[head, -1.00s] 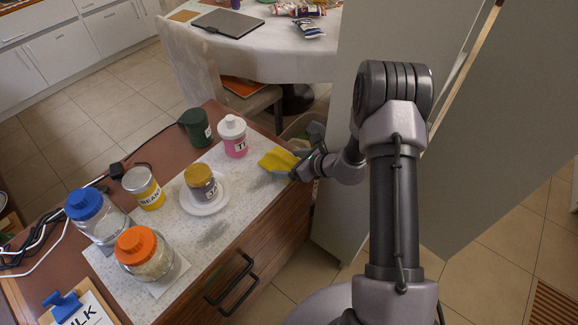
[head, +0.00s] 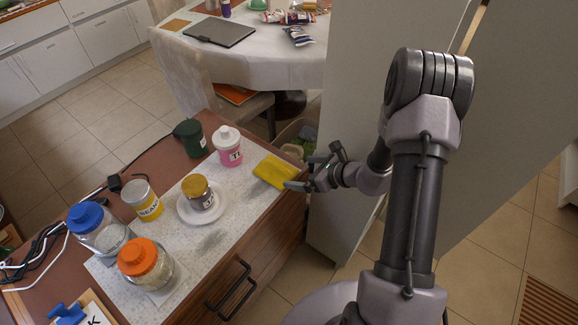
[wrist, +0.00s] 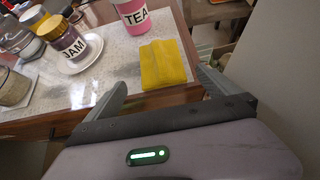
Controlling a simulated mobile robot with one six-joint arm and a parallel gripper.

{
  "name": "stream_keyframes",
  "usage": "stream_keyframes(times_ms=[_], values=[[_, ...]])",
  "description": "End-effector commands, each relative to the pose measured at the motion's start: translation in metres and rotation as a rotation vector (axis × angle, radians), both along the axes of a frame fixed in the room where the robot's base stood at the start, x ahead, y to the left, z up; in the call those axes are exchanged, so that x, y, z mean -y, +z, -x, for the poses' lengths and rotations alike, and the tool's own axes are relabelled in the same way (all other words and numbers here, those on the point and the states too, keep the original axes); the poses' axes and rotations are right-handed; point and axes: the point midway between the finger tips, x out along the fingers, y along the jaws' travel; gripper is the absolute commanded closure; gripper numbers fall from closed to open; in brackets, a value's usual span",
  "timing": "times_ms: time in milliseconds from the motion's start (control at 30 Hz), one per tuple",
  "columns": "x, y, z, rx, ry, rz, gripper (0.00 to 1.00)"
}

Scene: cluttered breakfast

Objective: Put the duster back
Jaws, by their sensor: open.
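The yellow duster (head: 274,171) lies flat on the speckled mat (head: 232,222) at the right edge of the wooden cabinet, just below the pink TEA jar (head: 228,146). My gripper (head: 301,171) is just right of the duster, beside the cabinet edge. In the wrist view the duster (wrist: 163,64) lies beyond and between the spread fingers of my gripper (wrist: 164,85). The fingers are open and hold nothing.
A JAM jar (head: 198,191) stands on a white saucer (head: 189,219). A BEAN tin (head: 142,198), a dark green mug (head: 190,138), a blue-lidded jar (head: 97,229) and an orange-lidded jar (head: 146,263) stand nearby. A tall grey panel (head: 348,120) rises behind my arm.

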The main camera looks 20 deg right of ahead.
Motion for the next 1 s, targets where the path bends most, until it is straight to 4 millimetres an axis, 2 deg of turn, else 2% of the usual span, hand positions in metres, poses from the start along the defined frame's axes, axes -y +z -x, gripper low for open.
stream_keyframes(times_ms=[100,167,267,333,367,400,467,500,600,700,800,900,1000], values=[[0.008,0.012,0.011,0.000,-0.001,0.000,0.00],[0.006,0.019,0.013,0.008,0.020,0.008,0.00],[-0.020,0.067,0.015,0.075,0.177,0.078,0.00],[-0.057,0.121,0.029,0.153,0.387,0.183,0.00],[-0.074,0.145,0.041,0.190,0.490,0.240,0.00],[-0.096,0.174,0.060,0.240,0.631,0.326,0.00],[-0.122,0.211,0.096,0.312,0.838,0.472,0.00],[-0.134,0.232,0.122,0.358,0.972,0.583,0.00],[-0.143,0.267,0.187,0.461,1.261,0.892,0.00],[-0.132,0.286,0.230,0.528,1.446,1.179,0.00],[-0.119,0.297,0.253,0.563,1.535,1.382,0.00],[-0.111,0.302,0.261,0.572,1.567,1.478,0.00],[-0.109,0.302,0.262,0.571,1.574,1.496,0.00]])
